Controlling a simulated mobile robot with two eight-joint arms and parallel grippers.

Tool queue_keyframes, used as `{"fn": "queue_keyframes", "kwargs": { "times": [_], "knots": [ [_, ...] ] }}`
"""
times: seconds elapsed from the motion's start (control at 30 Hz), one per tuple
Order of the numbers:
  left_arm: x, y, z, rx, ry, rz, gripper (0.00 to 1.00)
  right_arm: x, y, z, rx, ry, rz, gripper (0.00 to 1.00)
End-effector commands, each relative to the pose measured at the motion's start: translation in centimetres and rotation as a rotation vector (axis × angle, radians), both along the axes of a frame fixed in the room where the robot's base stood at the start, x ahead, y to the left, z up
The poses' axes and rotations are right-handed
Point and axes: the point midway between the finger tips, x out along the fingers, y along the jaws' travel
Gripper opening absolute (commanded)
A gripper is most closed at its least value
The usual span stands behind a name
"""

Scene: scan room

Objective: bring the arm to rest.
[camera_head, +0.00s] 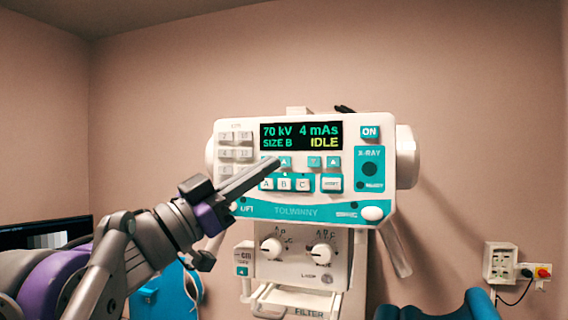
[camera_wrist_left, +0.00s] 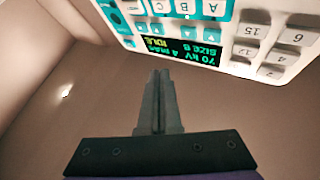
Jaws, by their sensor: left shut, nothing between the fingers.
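My left gripper (camera_head: 262,172) reaches in from the left in the head view, with its fingers closed together and empty. Its tip is in front of the X-ray control panel (camera_head: 290,210), overlapping the area near the small teal buttons under the display. I cannot tell whether it touches the panel. In the left wrist view the closed fingers (camera_wrist_left: 158,84) point toward the wall, with the panel (camera_wrist_left: 262,45) upside down at the top. The display (camera_head: 301,136) reads 70 kV, 4 mAs, SIZE B, IDLE. My right gripper is not in view.
Below the panel are two white knobs (camera_head: 320,251) and a filter holder (camera_head: 298,300). A wall box (camera_head: 500,263) with a red button is at the right. A dark monitor (camera_head: 45,235) is at the far left. Teal padded parts (camera_head: 478,305) stand at the bottom right.

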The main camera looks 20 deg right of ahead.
Motion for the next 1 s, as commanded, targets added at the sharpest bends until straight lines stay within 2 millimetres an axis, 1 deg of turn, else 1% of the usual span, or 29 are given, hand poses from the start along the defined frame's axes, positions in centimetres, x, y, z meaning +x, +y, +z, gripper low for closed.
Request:
{"fn": "queue_keyframes", "kwargs": {
  "times": [0.63, 0.73, 0.77, 0.87, 0.9, 0.97, 1.0],
  "knots": [
    [0.0, 0.0, 0.0, 0.000, 0.000, 0.001, 0.00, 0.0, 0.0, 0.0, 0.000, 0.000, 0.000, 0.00],
    [0.6, 0.5, -0.3, -0.003, 0.009, 0.037, 0.00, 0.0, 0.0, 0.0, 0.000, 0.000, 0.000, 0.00],
    [1.2, 0.9, -0.6, -0.004, 0.018, 0.066, 0.00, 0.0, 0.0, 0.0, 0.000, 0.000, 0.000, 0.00],
    [3.9, 3.4, -2.7, -0.008, 0.068, 0.231, 0.00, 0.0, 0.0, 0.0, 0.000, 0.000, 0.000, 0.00],
    [5.2, 4.9, -4.2, -0.004, 0.101, 0.323, 0.00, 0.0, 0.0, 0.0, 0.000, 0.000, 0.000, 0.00],
    [7.1, 7.7, -7.0, 0.007, 0.163, 0.466, 0.00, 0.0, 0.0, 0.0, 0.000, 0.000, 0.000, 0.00],
    [8.1, 9.6, -9.2, 0.020, 0.210, 0.559, 0.00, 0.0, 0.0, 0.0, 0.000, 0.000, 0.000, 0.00]
  ]
}}
